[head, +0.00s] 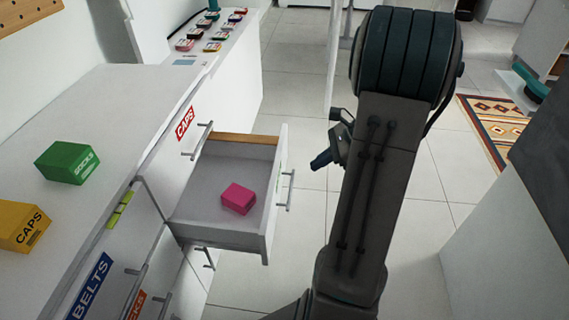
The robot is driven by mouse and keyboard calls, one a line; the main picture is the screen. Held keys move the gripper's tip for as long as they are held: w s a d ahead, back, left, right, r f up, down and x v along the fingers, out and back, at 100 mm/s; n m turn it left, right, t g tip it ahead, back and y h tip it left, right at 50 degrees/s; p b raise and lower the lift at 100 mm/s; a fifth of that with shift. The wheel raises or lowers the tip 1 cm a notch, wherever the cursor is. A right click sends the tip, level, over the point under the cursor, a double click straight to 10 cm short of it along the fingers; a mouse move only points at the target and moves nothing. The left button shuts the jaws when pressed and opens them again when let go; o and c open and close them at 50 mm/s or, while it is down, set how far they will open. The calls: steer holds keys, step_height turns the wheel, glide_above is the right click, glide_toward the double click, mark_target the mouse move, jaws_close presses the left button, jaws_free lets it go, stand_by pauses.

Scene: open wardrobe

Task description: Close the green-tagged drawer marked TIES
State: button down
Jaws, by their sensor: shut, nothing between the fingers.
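An open white drawer (270,222) sticks out of the white cabinet to the right, under the red CAPS label. Its front is seen nearly edge-on, with a metal handle (290,190) on the outer side. A thin green patch shows on that front, but no word on it is readable, so I cannot tell that it says TIES. A pink box (238,198) lies inside the drawer. My gripper (320,161) is right of the drawer front, apart from it in the picture. It looks shut and empty; its fingers are small and partly hidden by the wrist.
A green SOCKS box (68,162) and a yellow CAPS box (22,226) stand on the cabinet top. Drawers labelled CAPS (185,122) and BELTS (91,287) look shut. A yellow-green tag (120,209) is on the cabinet front. Tiled floor (300,90) is free beyond the drawer.

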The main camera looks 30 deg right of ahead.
steer(key=d+m+t, duration=0.1)
steer(key=d+m, duration=0.1)
steer(key=d, duration=0.1)
steer(key=b, duration=0.4)
glide_toward(277, 178)
steer(key=x, duration=0.6)
steer(key=shift+s+d+f, duration=0.15)
steer(key=shift+d+f, duration=0.2)
steer(key=shift+d, duration=0.05)
steer(key=shift+a+r, duration=0.1)
steer(key=shift+a, duration=0.15)
steer(key=shift+w, duration=0.25)
